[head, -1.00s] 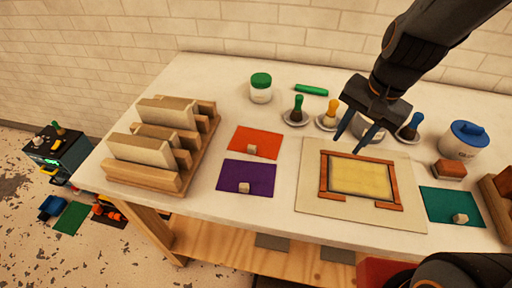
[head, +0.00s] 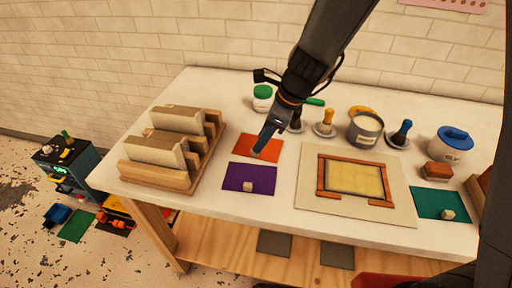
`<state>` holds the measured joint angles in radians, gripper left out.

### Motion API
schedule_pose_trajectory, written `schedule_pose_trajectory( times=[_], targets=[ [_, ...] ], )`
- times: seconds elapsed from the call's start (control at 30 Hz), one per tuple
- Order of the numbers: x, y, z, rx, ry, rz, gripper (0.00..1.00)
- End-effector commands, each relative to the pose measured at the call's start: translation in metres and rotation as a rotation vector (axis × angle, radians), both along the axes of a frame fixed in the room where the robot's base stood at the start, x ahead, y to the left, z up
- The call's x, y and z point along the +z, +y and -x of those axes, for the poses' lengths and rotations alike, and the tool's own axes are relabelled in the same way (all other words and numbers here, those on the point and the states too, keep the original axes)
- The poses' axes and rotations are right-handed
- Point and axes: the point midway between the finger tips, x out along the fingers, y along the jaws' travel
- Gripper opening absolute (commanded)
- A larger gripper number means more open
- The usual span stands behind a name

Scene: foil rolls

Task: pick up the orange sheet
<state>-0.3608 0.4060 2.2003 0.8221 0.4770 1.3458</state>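The orange sheet (head: 271,153) lies flat on the white table, behind the purple sheet (head: 262,182). The arm and fingers hide the sheet's upper middle.
A wooden rack (head: 157,173) stands to the left. The purple sheet carries a small block (head: 248,187). A framed yellow panel on a board (head: 311,198) lies to the right. Behind stand a green-lidded jar (head: 263,91), a grey can (head: 364,130) and coloured-handled tools.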

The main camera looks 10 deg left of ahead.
Motion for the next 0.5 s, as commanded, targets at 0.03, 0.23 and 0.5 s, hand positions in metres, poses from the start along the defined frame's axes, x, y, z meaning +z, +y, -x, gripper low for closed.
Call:
schedule_pose_trajectory(
  times=[0.03, 0.23, 0.5],
  targets=[
    [-0.005, 0.004, 0.002, 0.001, 0.003, 0.002, 0.34],
    [-0.029, 0.017, 0.001, -0.002, 0.002, 0.002, 0.34],
    [-0.039, 0.020, -0.001, -0.004, -0.001, 0.001, 0.34]
  ],
)
